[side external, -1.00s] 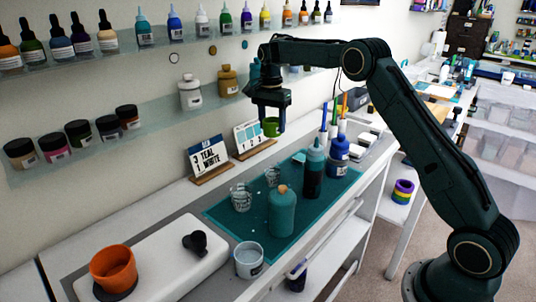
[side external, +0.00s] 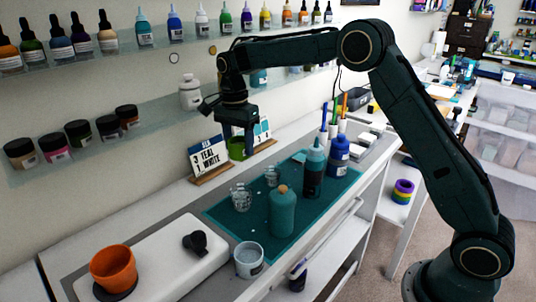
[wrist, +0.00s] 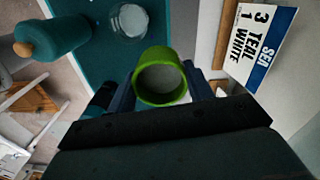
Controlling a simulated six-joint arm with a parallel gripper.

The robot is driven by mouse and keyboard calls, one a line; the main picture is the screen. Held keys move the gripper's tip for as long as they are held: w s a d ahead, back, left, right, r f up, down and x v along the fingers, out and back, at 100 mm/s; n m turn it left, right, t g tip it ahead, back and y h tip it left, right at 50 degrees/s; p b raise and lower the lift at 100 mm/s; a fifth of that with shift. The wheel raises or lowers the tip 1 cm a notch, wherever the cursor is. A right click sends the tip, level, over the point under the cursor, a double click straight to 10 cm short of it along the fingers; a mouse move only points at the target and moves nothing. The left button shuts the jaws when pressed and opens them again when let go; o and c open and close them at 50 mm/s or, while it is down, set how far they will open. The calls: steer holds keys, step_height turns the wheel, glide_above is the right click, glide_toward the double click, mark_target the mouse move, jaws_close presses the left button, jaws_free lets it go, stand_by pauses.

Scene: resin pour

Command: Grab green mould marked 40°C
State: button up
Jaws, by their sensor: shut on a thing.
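The green mould (wrist: 138,76) is a round, open-topped cup, pale inside, held between my two fingers in the wrist view. In the side view the green mould (side external: 237,149) shows partly behind my gripper, in the air in front of the sign cards. My gripper (side external: 236,140) points down and is shut on the mould; it also shows in the wrist view (wrist: 163,88). No 40°C mark is readable on the mould.
A teal mat (side external: 235,222) lies below with clear cups (side external: 240,197), a teal bottle (side external: 283,212) and a dropper bottle (side external: 314,168). A sign card (side external: 208,155) stands close behind. An orange pot (side external: 113,268) sits on a white slab (side external: 165,250) at front left.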

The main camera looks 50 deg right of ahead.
steer(key=shift+s+a, duration=0.15)
steer(key=shift+a, duration=0.85)
